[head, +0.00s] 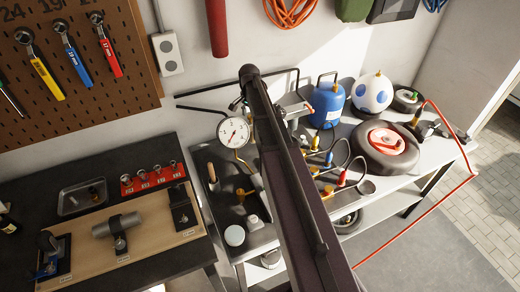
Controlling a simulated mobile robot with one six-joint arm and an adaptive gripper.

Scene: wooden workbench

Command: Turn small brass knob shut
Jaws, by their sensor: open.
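I cannot single out the small brass knob with certainty. A small brass-yellow piece (243,192) shows on the dark bench below the round pressure gauge (233,131). It is too small to tell whether it is a knob or how it is turned. A bent brass-coloured tube (241,160) runs down from the gauge. A long dark link of mine crosses the middle of the head view and hides part of the bench and fittings behind it. I cannot make out my gripper in this view.
Several fittings with coloured handles (329,158) stand right of my link. Behind them are a blue gas bottle (327,101) and a white-and-blue tank (373,93). A tyre (385,163) and red hose (450,190) are at the right. A wooden board with tools (85,250) lies left.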

